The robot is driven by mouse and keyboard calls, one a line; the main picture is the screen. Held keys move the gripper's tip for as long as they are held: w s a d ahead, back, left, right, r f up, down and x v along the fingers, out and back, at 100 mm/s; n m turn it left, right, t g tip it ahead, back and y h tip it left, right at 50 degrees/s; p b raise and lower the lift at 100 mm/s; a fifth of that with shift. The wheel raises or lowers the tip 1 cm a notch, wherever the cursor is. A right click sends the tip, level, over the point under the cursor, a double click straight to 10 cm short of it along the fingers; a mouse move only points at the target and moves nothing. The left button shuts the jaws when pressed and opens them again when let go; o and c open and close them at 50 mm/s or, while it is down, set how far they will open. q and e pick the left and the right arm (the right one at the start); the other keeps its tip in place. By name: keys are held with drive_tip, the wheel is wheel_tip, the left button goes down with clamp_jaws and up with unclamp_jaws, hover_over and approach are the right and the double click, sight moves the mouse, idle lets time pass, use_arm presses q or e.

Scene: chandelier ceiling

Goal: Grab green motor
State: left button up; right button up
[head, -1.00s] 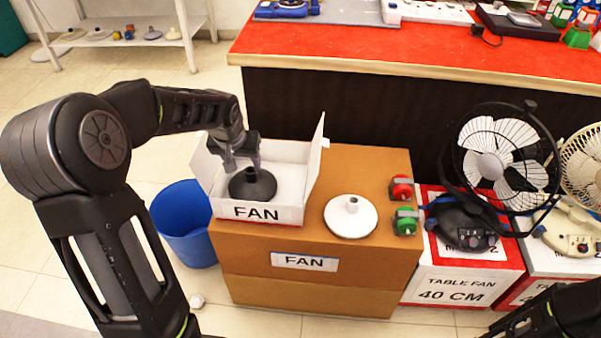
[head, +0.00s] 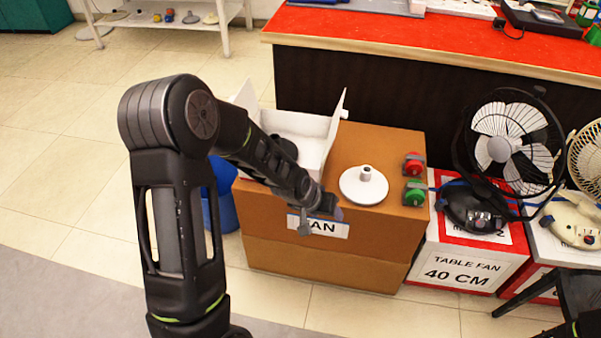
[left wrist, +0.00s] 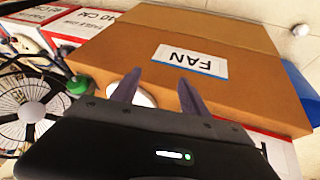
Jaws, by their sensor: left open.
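The green motor (head: 414,193) lies on the right edge of the brown cardboard box (head: 390,150), just in front of a red motor (head: 413,164). It also shows in the left wrist view (left wrist: 79,85), beyond my fingers to the left. My left gripper (head: 318,222) is open and empty in front of the box's FAN label, left of the green motor and apart from it. Its two fingers (left wrist: 155,88) show in the left wrist view, pointing toward the box. Only part of my right arm shows at the lower right of the head view; its gripper is out of frame.
A white fan base (head: 364,186) stands on the box, left of the green motor. An open white carton (head: 310,130) holding a dark base is behind my left arm. Table fans stand on cartons (head: 460,268) at right. A blue bin (head: 222,205) is left of the box.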

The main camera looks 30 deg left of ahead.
use_arm(q)
drive_tip(key=s+d+f+g+h, duration=0.1)
drive_tip(key=s+d+f, duration=0.4)
drive_tip(key=s, duration=0.3)
drive_tip(key=s+d+f+g, duration=0.2)
drive_tip(key=s+d+f, duration=0.3)
drive_tip(key=s+d, duration=0.2)
drive_tip(key=s+d+f+g+h, duration=0.1)
drive_tip(key=s+d+f, duration=0.4)
drive_tip(key=s, duration=0.4)
drive_tip(key=shift+s+d+f+m+g+h, duration=0.3)
drive_tip(key=shift+d+m+g, duration=0.1)
drive_tip(key=shift+d, duration=0.45)
drive_tip(key=shift+c, duration=0.4)
